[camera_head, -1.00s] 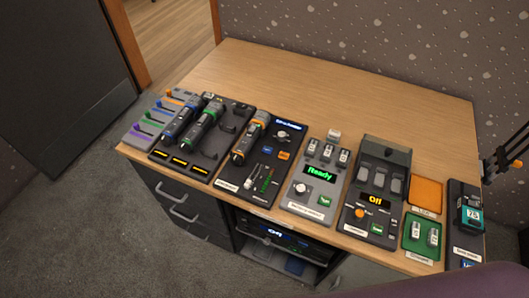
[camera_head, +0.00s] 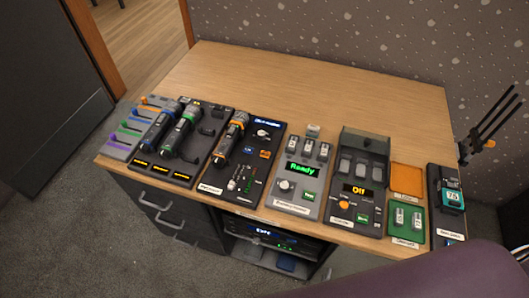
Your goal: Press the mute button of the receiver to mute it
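A black panel (camera_head: 252,191) holds a microphone (camera_head: 231,138) with an orange ring, a knob, a blue-lit strip and small coloured buttons (camera_head: 265,154). It may be the receiver; its labels are too small to read. A black rack unit (camera_head: 265,240) with a lit blue-white display sits in the open shelf under the desk and could also be a receiver. I cannot tell which button is mute. Neither of my grippers can be made out in the head view.
Several other panels line the desk's (camera_head: 330,95) front: colour faders, two microphones in a cradle, a "Ready" panel (camera_head: 301,168) and an "Off" panel (camera_head: 358,190). A dark pronged object (camera_head: 488,130) stands at the right. A purple rounded surface (camera_head: 450,275) fills the bottom right. The desk's back half is clear.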

